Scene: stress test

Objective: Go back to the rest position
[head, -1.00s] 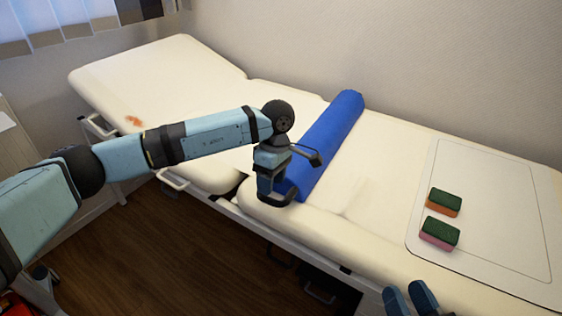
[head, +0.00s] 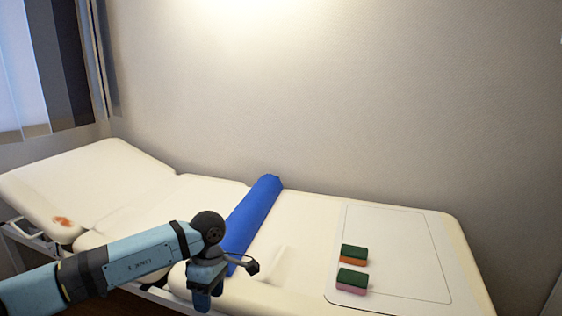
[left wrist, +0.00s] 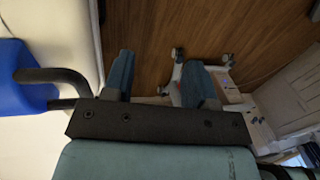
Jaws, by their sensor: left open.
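My left gripper (head: 207,296) is open and points down by the front edge of the couch (head: 300,225), near the close end of the blue bolster (head: 252,217). The bolster (left wrist: 18,95) shows at the left of that view, apart from the fingers. My right gripper is out of view.
A green-and-orange sponge (head: 353,255) and a green-and-pink sponge (head: 351,281) lie on a pale mat (head: 405,250) at the couch's right. A reddish stain (head: 62,221) marks the left end. The wall is behind.

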